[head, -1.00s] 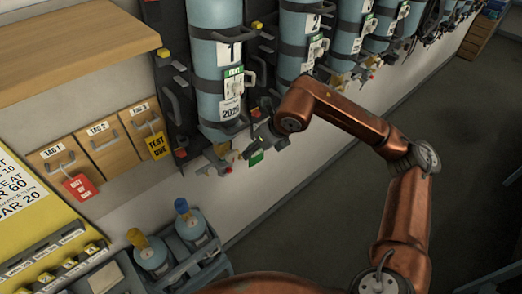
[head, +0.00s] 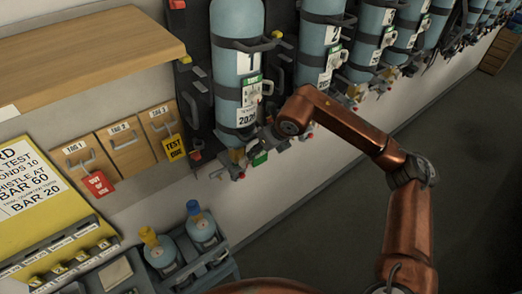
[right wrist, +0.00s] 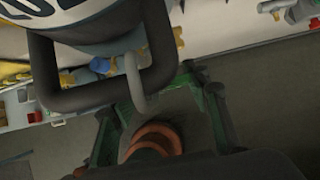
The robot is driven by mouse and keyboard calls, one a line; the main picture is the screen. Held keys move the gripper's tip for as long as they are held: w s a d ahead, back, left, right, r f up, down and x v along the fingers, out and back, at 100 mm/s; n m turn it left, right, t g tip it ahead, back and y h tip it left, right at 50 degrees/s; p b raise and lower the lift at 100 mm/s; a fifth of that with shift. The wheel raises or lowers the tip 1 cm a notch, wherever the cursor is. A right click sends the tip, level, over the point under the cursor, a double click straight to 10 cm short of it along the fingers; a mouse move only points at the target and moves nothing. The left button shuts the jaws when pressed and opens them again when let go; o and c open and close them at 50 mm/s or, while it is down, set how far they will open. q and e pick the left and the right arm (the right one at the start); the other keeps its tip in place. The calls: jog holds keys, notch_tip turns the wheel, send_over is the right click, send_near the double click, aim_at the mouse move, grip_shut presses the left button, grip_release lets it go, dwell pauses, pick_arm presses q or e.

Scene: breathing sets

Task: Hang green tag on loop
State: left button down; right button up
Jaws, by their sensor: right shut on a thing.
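My right gripper (head: 264,143) is low beside the base of blue cylinder 1 (head: 238,25). It is shut on a green tag (head: 260,158), which hangs just below it, small and partly hidden. In the right wrist view the gripper's two fingers (right wrist: 160,112) flank dark and copper-coloured shapes; the tag is hard to make out there. A dark squared loop (right wrist: 100,98) with a grey hook-like piece (right wrist: 134,84) stands in front of the cylinder, apparently just above the fingers. I cannot tell whether tag and loop touch. My left gripper is out of view.
Several more blue cylinders (head: 322,42) line the wall to the right. Two small bottles (head: 202,228) stand in a bin. The floor at right is clear.

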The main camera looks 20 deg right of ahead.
dwell(0.3)
jog(key=o, duration=1)
jog(key=shift+f, duration=0.1)
